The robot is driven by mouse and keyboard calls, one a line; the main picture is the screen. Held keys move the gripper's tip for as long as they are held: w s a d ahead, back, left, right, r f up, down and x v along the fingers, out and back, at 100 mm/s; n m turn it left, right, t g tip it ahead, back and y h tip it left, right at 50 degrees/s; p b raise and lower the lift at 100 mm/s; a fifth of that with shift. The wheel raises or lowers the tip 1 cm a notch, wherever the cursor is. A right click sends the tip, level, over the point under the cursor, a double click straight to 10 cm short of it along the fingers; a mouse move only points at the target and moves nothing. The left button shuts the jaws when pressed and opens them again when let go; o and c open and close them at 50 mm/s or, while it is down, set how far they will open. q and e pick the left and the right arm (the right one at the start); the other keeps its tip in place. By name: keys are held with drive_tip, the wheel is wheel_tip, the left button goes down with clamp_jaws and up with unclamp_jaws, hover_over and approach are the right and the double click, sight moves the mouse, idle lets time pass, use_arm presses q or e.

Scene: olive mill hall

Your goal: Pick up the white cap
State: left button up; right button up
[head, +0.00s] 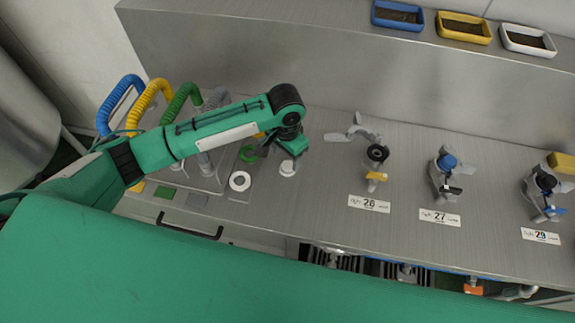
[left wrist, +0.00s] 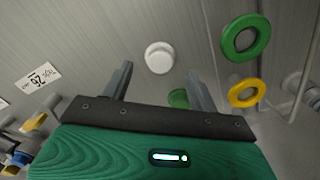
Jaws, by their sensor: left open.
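The white cap (head: 288,168) is a small round piece on the grey metal bench, just in front of my left gripper in the head view. In the left wrist view the white cap (left wrist: 159,57) lies between the lines of the two fingers, a little beyond their tips, with nothing gripping it. My left gripper (head: 287,153) is open and empty above the bench; its two spread fingers also show in the left wrist view (left wrist: 160,72). The wrist and gripper body hide part of the bench behind the cap in the head view. My right gripper is not in view.
A green ring (head: 247,154) and a white ring (head: 240,181) lie left of the cap. A yellow ring (left wrist: 246,93) and a partly hidden green piece (left wrist: 178,98) are near the fingers. Fixtures stand right, behind label 26 (head: 369,203). Coloured hoses (head: 150,100) rise at left.

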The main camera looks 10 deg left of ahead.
sight(286, 166)
use_arm(q)
drive_tip(key=shift+w+f+p, duration=0.1)
drive_tip(key=shift+f+p, duration=0.45)
drive_tip(key=shift+f, duration=0.3)
wheel_tip(286, 166, down, 3)
drive_tip(key=shift+w+r+p, duration=0.1)
drive_tip(key=shift+r+p, duration=0.1)
drive_tip(key=shift+p, duration=0.15)
drive_tip(key=shift+f, duration=0.45)
drive_tip(key=c, duration=1.1)
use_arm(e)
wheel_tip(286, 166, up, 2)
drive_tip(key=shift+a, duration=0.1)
